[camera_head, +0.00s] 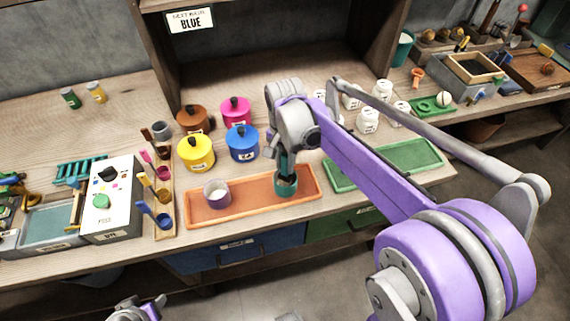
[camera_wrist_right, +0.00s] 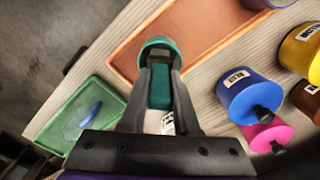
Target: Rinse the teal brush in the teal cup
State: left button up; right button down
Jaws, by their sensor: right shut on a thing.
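My right gripper (camera_head: 287,158) is shut on the teal brush (camera_head: 285,173) and holds it upright, pointing down, at the teal cup (camera_head: 287,187). The cup stands at the right end of the orange tray (camera_head: 240,210). In the right wrist view the brush (camera_wrist_right: 160,88) shows between the two fingers (camera_wrist_right: 160,85), with the cup (camera_wrist_right: 157,44) just beyond the fingertips. The brush's lower end looks to be inside the cup; how deep is hidden. My left gripper (camera_head: 137,310) shows only partly at the bottom edge.
A green tray (camera_head: 385,165) lies to the right. A white box (camera_head: 111,200) stands left.

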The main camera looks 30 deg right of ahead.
aim_at(285, 155)
jog(key=shift+r+p, duration=1.6)
jog(key=shift+r, duration=0.9)
jog(key=shift+r+p, duration=1.15)
jog(key=shift+r, duration=0.95)
pick_arm(q)
notch_tip(285, 155, up, 7)
jog(key=w, duration=0.2)
jog(key=shift+w, duration=0.15)
pick_arm(e)
jog(key=shift+w+r+p, duration=0.1)
jog(key=shift+r+p, duration=0.85)
jog(key=shift+r, duration=1.05)
pick_arm(q)
jog(key=r, duration=0.1)
jog(key=w+r, duration=0.1)
jog(key=r, duration=0.1)
jog(key=shift+w+t, duration=0.2)
jog(key=shift+t, duration=0.2)
pick_arm(e)
jog(key=shift+f, duration=0.1)
pick_arm(q)
jog(key=shift+s, duration=0.15)
